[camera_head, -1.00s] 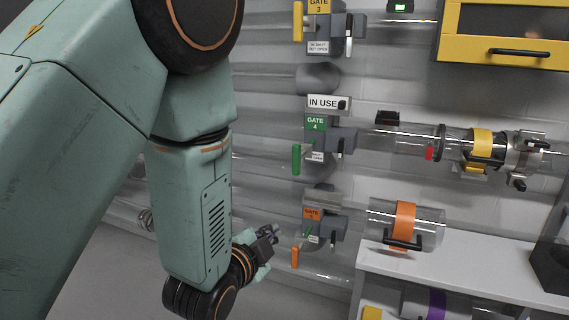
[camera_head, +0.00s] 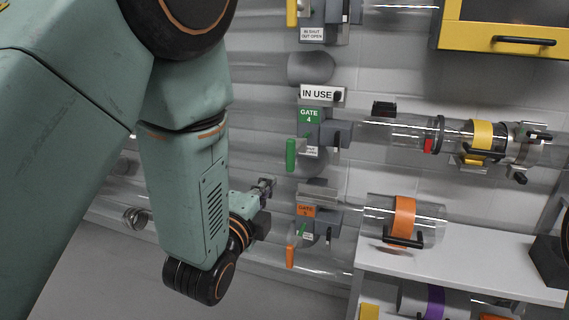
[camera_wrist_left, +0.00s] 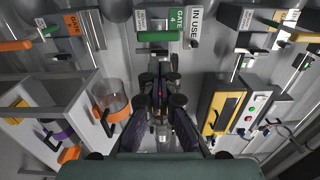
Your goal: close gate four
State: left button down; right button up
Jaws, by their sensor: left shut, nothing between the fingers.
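Gate four (camera_head: 311,118) is a grey unit on the wall tube with a green "GATE 4" label and an "IN USE" sign (camera_head: 317,93) above it. Its green handle (camera_head: 291,155) hangs at the unit's left front, in front of a small, partly hidden white plate. In the left wrist view the label (camera_wrist_left: 178,19) and green handle (camera_wrist_left: 158,36) are at top centre, beyond the fingers. My left gripper (camera_head: 270,184) is shut and empty, below and left of the green handle and apart from it. It also shows in the left wrist view (camera_wrist_left: 160,80). My right gripper is not in view.
An orange gate (camera_head: 307,212) with an orange handle (camera_head: 291,256) sits just below, close to my left gripper. A clear tube piece with an orange band (camera_head: 403,218) lies on the white shelf (camera_head: 470,262). A yellow cabinet (camera_head: 505,28) is at upper right.

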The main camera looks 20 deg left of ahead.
aim_at(289, 156)
pick_arm(q)
jog(key=w+b, duration=0.2)
jog(key=w, duration=0.9)
jog(key=shift+w+b, duration=0.2)
jog(key=shift+b, duration=0.15)
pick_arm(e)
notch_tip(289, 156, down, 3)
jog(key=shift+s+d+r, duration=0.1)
pick_arm(q)
jog(key=shift+w, duration=0.1)
